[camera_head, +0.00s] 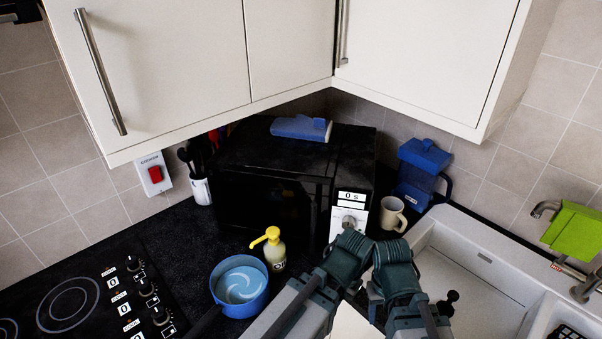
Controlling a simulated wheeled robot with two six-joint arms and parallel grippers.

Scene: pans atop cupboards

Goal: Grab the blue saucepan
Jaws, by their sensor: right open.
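The blue saucepan (240,287) stands on the dark worktop at the lower left of middle. Pale blue liquid with a light swirl shows inside it. Its dark handle (204,322) points to the lower left and is cut off by the frame edge. My left gripper is hidden behind the arm or out of frame.
A yellow-topped pump bottle (273,249) stands close to the saucepan's right. A black hob (68,301) lies to the left. A microwave (280,180), a mug (392,213) and a blue jug (421,172) stand behind. A white sink (480,262) is at the right. Cupboards (425,55) hang above.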

